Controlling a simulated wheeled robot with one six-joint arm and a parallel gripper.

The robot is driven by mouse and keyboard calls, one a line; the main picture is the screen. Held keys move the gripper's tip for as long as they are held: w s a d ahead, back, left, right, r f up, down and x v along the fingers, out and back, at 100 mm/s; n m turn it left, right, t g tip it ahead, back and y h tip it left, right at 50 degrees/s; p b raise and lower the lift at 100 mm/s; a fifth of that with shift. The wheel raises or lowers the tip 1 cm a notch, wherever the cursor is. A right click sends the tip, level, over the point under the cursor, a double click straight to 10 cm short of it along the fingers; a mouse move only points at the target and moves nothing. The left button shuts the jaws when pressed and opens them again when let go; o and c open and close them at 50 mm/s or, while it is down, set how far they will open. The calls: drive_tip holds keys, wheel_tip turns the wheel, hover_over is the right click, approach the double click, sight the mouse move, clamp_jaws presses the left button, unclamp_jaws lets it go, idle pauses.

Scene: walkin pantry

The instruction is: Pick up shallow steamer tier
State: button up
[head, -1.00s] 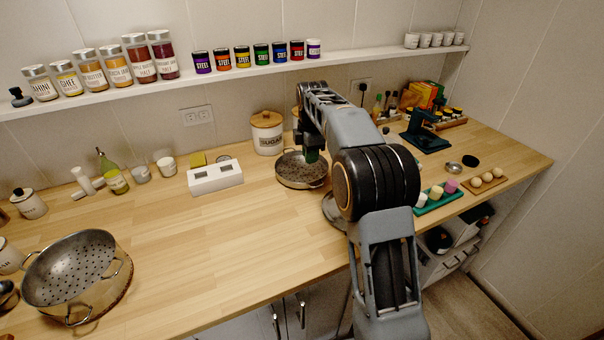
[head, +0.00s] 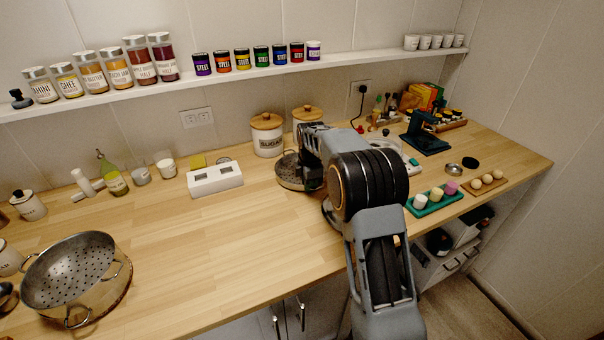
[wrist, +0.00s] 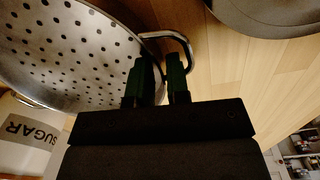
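The shallow steamer tier (head: 289,173) is a round metal pan with a perforated floor, standing at the back middle of the counter. My arm covers its right part in the head view. In the wrist view its perforated floor (wrist: 70,50) fills the upper left, and a loop handle (wrist: 180,38) sticks out from its rim. My gripper (wrist: 160,65) is open, its two dark green fingers apart at the rim beside this handle. The rim shows in the gap between the fingers; I cannot tell whether they touch it.
A sugar canister (head: 268,135) stands close behind the tier, with a second lidded canister (head: 306,114) beside it. A deeper perforated steamer pot (head: 75,275) sits at the front left. The counter between is clear.

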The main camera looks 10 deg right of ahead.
drive_tip(key=shift+c, duration=0.2)
clamp_jaws()
idle(0.3)
